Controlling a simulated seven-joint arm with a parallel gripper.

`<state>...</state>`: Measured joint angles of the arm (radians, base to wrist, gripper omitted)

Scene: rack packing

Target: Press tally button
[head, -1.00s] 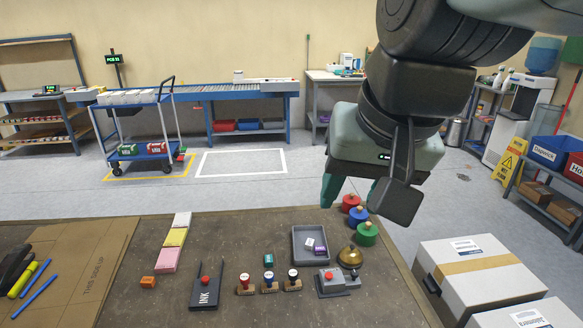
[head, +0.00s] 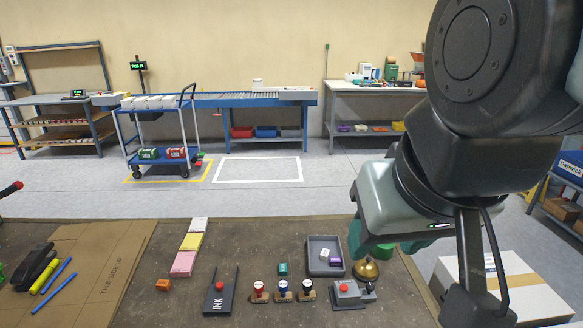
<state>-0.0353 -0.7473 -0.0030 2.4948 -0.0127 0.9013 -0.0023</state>
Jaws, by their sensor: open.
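A small grey box with a red button (head: 345,291) stands on the brown bench (head: 140,310), right of the stamps. A dark lever part sits at its right side. It looks like the tally button, but I see no label. My gripper (head: 384,246) is in the air above and to the right of it, beyond the brass bell. Its teal fingers are spread and nothing shows between them that it holds.
A brass bell (head: 366,270) stands close behind the grey box. A grey tray (head: 326,241) with small blocks lies behind it. A white carton (head: 515,280) is at the right.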

